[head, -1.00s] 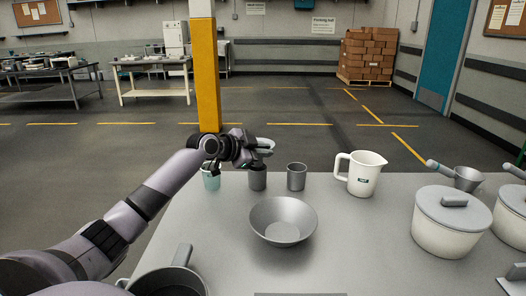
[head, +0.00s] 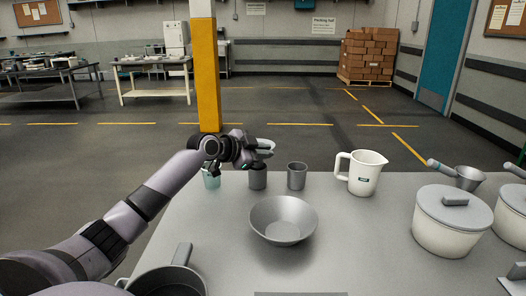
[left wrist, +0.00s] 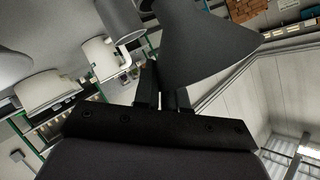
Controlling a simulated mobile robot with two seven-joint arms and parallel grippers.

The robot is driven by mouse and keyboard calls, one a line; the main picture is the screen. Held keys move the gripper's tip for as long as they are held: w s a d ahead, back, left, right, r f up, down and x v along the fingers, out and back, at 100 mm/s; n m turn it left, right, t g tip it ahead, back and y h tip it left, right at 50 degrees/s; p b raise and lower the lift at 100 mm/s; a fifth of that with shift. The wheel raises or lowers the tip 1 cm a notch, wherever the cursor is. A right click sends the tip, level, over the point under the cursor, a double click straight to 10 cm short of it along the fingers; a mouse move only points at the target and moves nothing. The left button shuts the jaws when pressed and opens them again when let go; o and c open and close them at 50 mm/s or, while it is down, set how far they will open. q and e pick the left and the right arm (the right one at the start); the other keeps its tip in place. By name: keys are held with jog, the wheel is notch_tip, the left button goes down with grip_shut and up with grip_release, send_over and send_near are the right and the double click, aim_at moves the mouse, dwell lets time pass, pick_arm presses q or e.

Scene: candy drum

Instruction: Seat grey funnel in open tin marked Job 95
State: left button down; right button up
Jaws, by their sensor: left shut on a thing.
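My left gripper (head: 266,148) is at the far edge of the table, above the middle of the small vessels. In the left wrist view its fingers (left wrist: 168,98) are shut on the grey funnel (left wrist: 205,48), a dark cone. No Job marking can be read on either. I cannot tell where the funnel's spout is. My right gripper is not in view.
A wide grey bowl (head: 283,220) sits in front. A dark pan (head: 168,281) is at the near left.

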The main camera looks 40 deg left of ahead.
pick_arm(q)
jog(key=shift+f+b, duration=0.55)
jog(key=shift+f, duration=0.3)
dwell(0.3)
jog(key=c, duration=1.1)
grip_release()
jog(key=d+v, duration=0.1)
jog(key=v, duration=0.6)
jog(key=shift+a+b, duration=0.45)
jog(key=shift+a, duration=0.05)
jog(key=shift+s, duration=0.1)
